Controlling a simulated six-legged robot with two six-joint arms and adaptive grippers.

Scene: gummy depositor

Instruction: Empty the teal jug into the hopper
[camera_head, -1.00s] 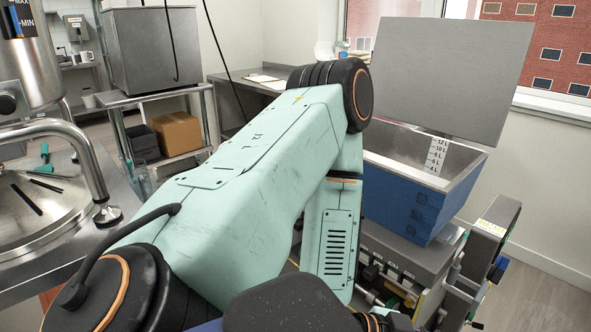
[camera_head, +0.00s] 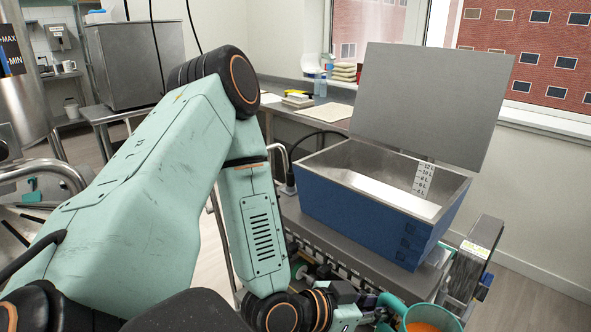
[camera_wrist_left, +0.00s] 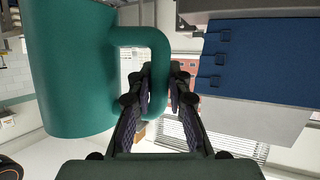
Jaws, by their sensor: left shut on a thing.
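The teal jug (camera_head: 446,318) is at the bottom edge of the head view, cut off by the frame, with orange contents (camera_head: 420,326) showing inside its rim. It fills the left of the left wrist view (camera_wrist_left: 68,70). My left gripper (camera_head: 380,312) is shut on the jug's handle; its fingers (camera_wrist_left: 163,85) close around the handle in the wrist view. The blue-sided hopper (camera_head: 365,214) has an open metal top and a litre scale inside. The jug is in front of the hopper and lower than its rim. My right gripper is not seen.
A grey upright panel (camera_head: 425,100) stands behind the hopper. A machine with a grey deck (camera_head: 330,235) carries the hopper. A steel counter (camera_head: 285,115) with papers and a bottle is behind. A round steel vessel (camera_head: 20,90) stands at far left.

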